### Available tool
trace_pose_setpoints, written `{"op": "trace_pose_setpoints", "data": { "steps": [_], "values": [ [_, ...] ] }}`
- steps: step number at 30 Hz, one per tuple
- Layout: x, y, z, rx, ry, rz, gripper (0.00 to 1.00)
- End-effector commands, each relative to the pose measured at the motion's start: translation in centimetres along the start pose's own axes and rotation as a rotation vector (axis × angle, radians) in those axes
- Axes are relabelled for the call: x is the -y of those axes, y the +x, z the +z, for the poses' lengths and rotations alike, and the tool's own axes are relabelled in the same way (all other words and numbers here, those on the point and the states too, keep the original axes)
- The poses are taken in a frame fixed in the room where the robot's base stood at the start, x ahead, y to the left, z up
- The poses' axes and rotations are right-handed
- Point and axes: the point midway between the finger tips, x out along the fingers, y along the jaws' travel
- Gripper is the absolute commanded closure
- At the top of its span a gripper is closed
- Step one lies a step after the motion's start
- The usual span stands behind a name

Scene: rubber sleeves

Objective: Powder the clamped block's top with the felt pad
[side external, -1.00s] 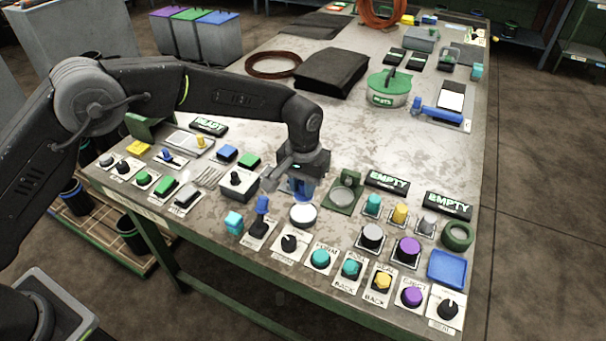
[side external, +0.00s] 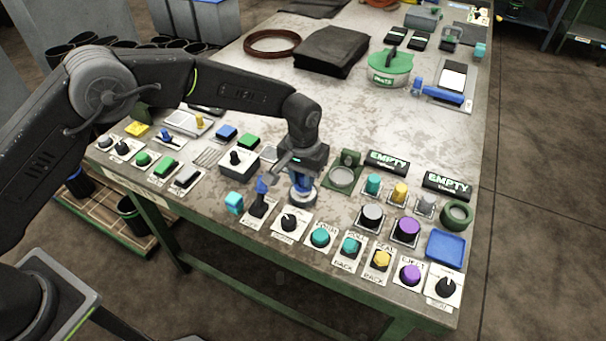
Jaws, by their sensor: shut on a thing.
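My gripper (side external: 301,177) points down near the front middle of the bench, shut on a blue piece (side external: 301,185) that appears to be the felt pad's holder. The pad's underside is hidden. The blue piece is at or just over a round white-topped dish (side external: 304,202), whose rim shows around it; I cannot tell whether they touch. The clamped block (side external: 454,79), with a white top, appears to be the one on a plate at the far right, beside a blue clamp (side external: 437,93). It is well away from my gripper.
A grey box with a black knob (side external: 236,163) and a blue joystick (side external: 260,196) stand close left of my gripper. A green-framed round holder (side external: 343,177) stands close right. Knobs and buttons (side external: 320,236) line the front edge. The bench middle (side external: 350,115) is mostly clear.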

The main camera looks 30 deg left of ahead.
Motion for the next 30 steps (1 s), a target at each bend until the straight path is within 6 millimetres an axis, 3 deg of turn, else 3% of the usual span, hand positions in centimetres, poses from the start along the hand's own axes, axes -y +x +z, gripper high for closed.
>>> {"op": "trace_pose_setpoints", "data": {
  "steps": [30],
  "values": [
    [-0.01, 0.84, -0.01, 0.001, 0.000, 0.000, 0.96]
  ]
}}
